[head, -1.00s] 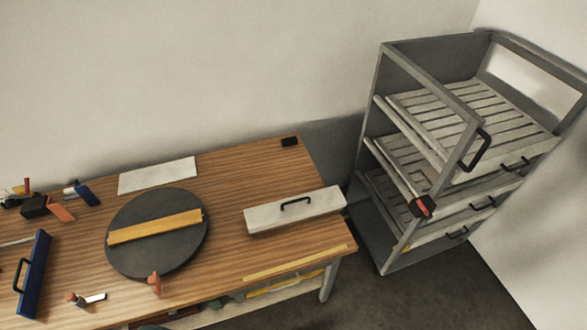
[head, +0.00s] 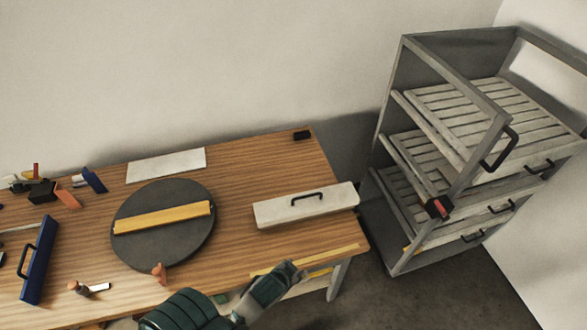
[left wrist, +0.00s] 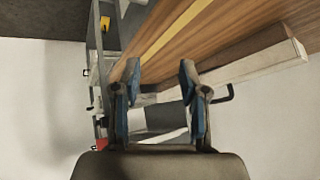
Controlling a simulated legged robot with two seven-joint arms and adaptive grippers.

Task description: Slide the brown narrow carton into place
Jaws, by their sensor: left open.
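I cannot make out a brown narrow carton in either view. A narrow tan-yellow bar (head: 163,217) lies across the dark round turntable (head: 190,247) on the wooden table. My left gripper (head: 290,268) is at the table's front edge in the head view, below the long white box. In the left wrist view its two blue-padded fingers (left wrist: 158,72) are apart with nothing held between them. The white box (left wrist: 250,62) with its black handle shows beyond the fingers. My right gripper is in neither view.
The long white box (head: 330,208) with a black handle lies near the table's right end. A grey slatted rack (head: 392,130) stands right of the table. A blue handled piece (head: 38,265) and small tools are at the left. A white sheet (head: 165,165) lies at the back.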

